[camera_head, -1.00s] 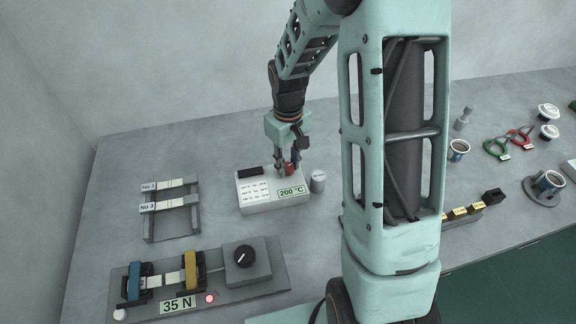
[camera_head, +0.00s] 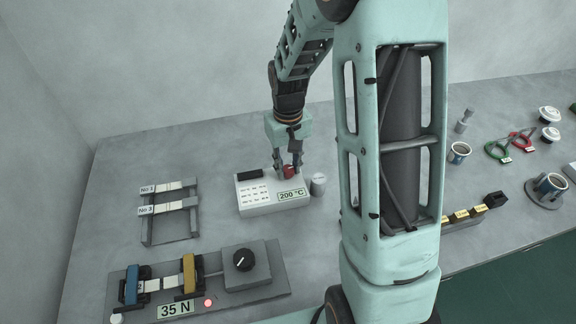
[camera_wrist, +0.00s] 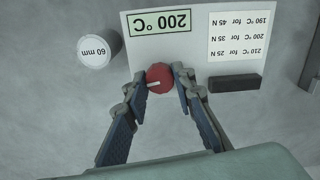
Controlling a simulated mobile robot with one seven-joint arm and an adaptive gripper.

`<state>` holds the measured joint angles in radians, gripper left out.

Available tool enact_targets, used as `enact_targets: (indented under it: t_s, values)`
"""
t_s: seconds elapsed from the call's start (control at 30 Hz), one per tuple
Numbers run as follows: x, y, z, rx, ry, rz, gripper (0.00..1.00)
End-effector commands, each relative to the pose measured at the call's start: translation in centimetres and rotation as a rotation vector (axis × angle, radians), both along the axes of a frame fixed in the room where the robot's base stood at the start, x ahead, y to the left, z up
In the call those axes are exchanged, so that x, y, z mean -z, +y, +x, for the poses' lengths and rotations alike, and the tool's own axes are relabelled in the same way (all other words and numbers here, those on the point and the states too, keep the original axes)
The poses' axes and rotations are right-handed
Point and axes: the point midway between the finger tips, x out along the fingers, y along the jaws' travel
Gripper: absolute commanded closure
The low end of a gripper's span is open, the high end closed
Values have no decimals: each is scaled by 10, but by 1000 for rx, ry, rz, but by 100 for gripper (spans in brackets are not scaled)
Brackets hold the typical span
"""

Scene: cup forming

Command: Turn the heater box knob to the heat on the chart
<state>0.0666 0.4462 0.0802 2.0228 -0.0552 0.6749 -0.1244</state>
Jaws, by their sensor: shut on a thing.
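The heater box (camera_head: 258,207) is a pale box in the middle of the bench. Its display (camera_head: 291,195) reads 200 °C, and the display also shows upside down in the wrist view (camera_wrist: 160,22). The chart (camera_wrist: 237,36) on its top lists 210 °C for 25 N, 200 °C for 35 N and 190 °C for 45 N. My gripper (camera_wrist: 160,82) is shut on the red knob (camera_wrist: 159,73), one finger on each side. The knob has a white pointer line. In the head view the knob (camera_head: 289,171) is partly hidden by the fingers.
A 60 mm cylinder (camera_wrist: 93,51) stands beside the heater box. A dark bar (camera_wrist: 235,83) lies on the box. At front left, a fixture (camera_head: 240,281) has a black dial and a 35 N display (camera_head: 176,309). A strip rack (camera_head: 168,209) stands at left.

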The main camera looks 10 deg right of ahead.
Motion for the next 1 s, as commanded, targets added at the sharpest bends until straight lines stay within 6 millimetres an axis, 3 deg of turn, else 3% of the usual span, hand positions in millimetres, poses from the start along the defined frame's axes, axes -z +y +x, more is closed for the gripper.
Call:
enact_targets:
  t_s: [0.17,0.53,0.67,1.0]
  values:
    - [0,0,0,-1,-1,0,59]
    - [-6,0,1,-1,-3,0,59]
    - [-26,0,2,-1,-6,0,59]
    - [-96,0,1,-1,-5,0,59]
